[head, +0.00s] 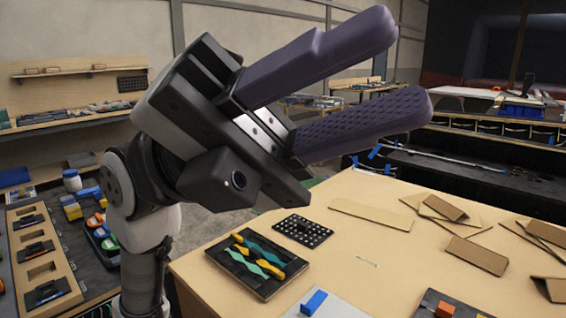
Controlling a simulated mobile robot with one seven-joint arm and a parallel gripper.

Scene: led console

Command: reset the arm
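My gripper (408,68) is raised in the upper middle of the head view, above the wooden table (345,240). Its two long purple fingers point up and to the right. A clear gap shows between them, with nothing in it. My arm comes up from the lower left and bends at a grey joint. The gripper touches nothing on the table.
A black tray (235,286) with yellow and green pieces lies on the table, beside a black perforated plate (302,231). Cardboard pieces (475,254) lie at the right. A blue block (313,302) stands near the front. Side benches with parts are at left.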

